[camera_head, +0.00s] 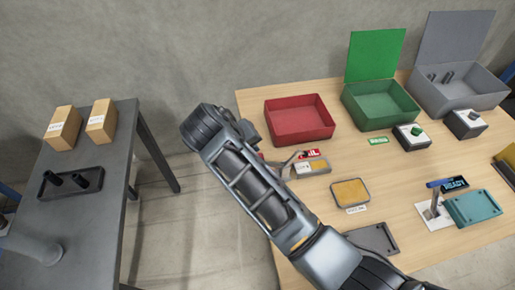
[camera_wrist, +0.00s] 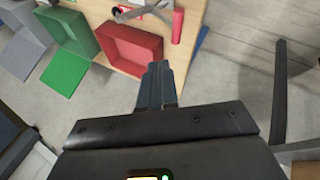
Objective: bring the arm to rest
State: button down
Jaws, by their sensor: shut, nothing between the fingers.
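My gripper (camera_wrist: 157,78) shows in the wrist view with its two dark fingers together and nothing between them. In that view it points toward the red bin (camera_wrist: 133,50) and the edge of the wooden table, with bare floor to the right. I cannot tell its height above them. In the head view my arm reaches up and left from the bottom, across the left edge of the wooden table (camera_head: 405,182) and over the gap beside it. My gripper cannot be made out there.
The open red bin (camera_head: 300,135), green bin (camera_head: 372,119) and grey bin (camera_head: 470,101) stand along the table's back. A yellow-topped tray (camera_head: 350,192) and a teal tray (camera_head: 478,207) lie nearer. A grey side table (camera_head: 62,215) holds boxes and a black holder (camera_head: 50,187). Floor is clear between tables.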

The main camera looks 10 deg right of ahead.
jog(key=shift+s+a+r, duration=0.15)
jog(key=shift+a+r, duration=0.1)
jog(key=shift+r, duration=0.1)
dwell(0.3)
jog(key=s+d+f+t+y, duration=0.1)
jog(key=s+d+f+y, duration=0.15)
jog(key=s+f, duration=0.5)
jog(key=s+d+f+t+y, duration=0.1)
jog(key=s+f+t+y, duration=0.2)
jog(key=s, duration=0.7)
jog(key=s+d+r+m+t, duration=0.1)
jog(key=s+d+r+t, duration=0.2)
jog(key=s, duration=0.5)
jog(key=s+d+r+m, duration=0.1)
jog(key=s+d+r, duration=0.3)
jog(key=s, duration=0.5)
jog(key=s+d+r+t, duration=0.2)
jog(key=s+r, duration=0.2)
jog(key=r, duration=0.4)
jog(key=s+d+r+m+t, duration=0.1)
jog(key=s+r, duration=0.3)
jog(key=r, duration=0.4)
jog(key=shift+d+r+t, duration=0.2)
jog(key=shift+d+t, duration=0.2)
jog(key=shift+d, duration=0.1)
